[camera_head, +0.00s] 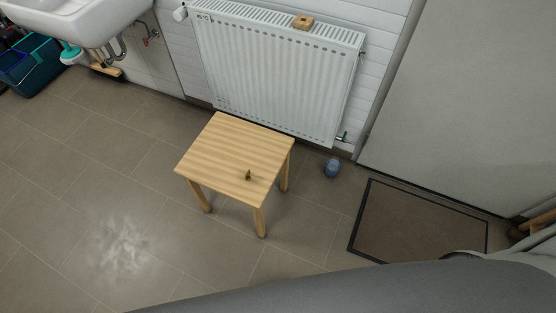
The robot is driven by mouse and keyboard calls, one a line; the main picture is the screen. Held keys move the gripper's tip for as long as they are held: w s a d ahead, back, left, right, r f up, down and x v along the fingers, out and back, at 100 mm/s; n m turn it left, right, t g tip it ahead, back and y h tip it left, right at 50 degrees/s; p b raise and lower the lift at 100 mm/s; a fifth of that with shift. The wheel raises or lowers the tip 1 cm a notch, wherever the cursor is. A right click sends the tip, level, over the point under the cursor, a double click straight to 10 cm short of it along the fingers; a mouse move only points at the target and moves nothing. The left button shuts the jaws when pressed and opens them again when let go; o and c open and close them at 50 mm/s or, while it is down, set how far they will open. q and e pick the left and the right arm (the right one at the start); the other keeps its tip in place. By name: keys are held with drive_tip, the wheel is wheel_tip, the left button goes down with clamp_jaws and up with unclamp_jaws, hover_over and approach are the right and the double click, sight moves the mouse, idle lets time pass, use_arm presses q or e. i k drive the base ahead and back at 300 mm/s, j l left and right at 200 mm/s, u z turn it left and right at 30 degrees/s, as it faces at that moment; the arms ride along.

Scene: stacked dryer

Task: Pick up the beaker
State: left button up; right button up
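No clear beaker shape shows. A small blue rounded object (332,168) sits on the floor to the right of the wooden stool (225,145); it is too small to tell whether it is a beaker. A small brown object (248,175) stands on the stool's top near its front edge, and its kind is also unclear. Neither of my grippers is in view.
A white radiator (275,70) is on the wall behind the stool, with a small wooden block (303,22) on top. A brown mat (415,220) lies at the right by a grey door (470,100). A sink (75,18) is at upper left.

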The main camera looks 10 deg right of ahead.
sight(332, 165)
drive_tip(key=z, duration=1)
